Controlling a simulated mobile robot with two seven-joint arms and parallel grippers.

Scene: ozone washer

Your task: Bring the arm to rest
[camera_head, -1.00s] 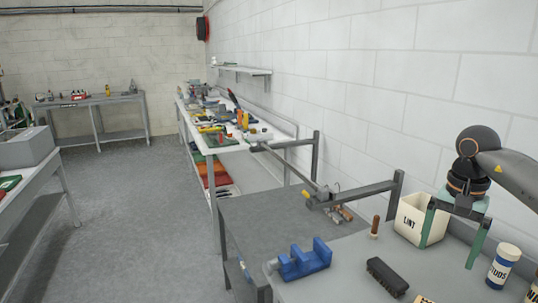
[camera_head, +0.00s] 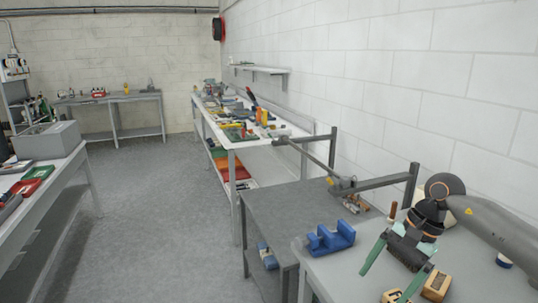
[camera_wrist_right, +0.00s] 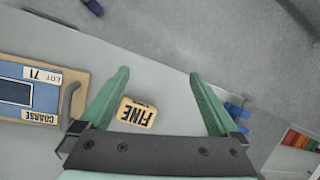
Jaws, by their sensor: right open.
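My right arm comes in from the right in the head view. Its gripper (camera_head: 382,287), with green fingers, is open and empty, angled down over the near grey bench (camera_head: 335,268). In the wrist view the open fingers (camera_wrist_right: 160,73) stand apart. A wooden block marked FINE (camera_wrist_right: 137,112) lies below, seen between the fingers, with no finger visibly closed on it. My left arm and gripper are not in view.
A blue vise (camera_head: 330,240) sits at the bench's left end. A board marked COARSE (camera_wrist_right: 68,90) lies at the left in the wrist view. Open floor (camera_head: 165,225) lies to the left.

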